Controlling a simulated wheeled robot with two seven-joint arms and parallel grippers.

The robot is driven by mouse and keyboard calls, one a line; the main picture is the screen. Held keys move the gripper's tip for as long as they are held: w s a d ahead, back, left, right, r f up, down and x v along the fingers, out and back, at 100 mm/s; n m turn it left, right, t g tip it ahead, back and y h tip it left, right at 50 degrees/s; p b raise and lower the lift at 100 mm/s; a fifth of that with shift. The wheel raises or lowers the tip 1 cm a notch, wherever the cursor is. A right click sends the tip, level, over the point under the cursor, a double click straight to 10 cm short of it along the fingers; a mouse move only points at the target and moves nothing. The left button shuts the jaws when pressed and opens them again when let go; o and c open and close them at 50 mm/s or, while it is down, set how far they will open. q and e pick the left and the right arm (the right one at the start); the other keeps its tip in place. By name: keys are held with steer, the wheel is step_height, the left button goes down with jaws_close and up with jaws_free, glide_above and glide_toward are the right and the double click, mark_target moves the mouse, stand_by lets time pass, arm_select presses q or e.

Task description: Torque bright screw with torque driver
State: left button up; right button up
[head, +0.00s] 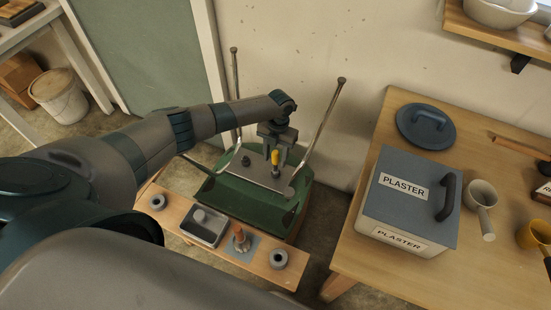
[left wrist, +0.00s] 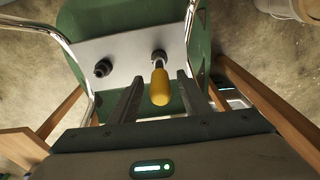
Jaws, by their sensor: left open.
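The torque driver, with a yellow handle (head: 275,157), stands on the grey metal plate (head: 254,176) of the upturned green barrow. In the left wrist view its yellow handle (left wrist: 160,88) points toward me and its far end meets a dark round fitting (left wrist: 158,55). A second dark fitting (head: 246,161) stands to its left on the plate. I cannot tell a bright screw; anything under the driver is hidden. My left gripper (head: 277,147) is open, its fingers on either side of the yellow handle, with visible gaps in the left wrist view (left wrist: 158,84). My right gripper is not in view.
Two metal barrow handles (head: 323,122) rise on either side of my left wrist. A low wooden bench (head: 178,215) in front holds grey rings, a small tray (head: 205,232) and a copper-coloured piece (head: 241,239). A plaster box (head: 410,201) stands on the right table.

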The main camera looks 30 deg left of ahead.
arm_select(q)
steer(key=shift+w+r+p, duration=0.25)
steer(key=shift+r+p, duration=0.75)
steer(key=shift+r, duration=0.75)
steer(key=shift+w+r+p, duration=0.2)
steer(key=shift+r+p, duration=0.8)
steer(key=shift+r, duration=0.7)
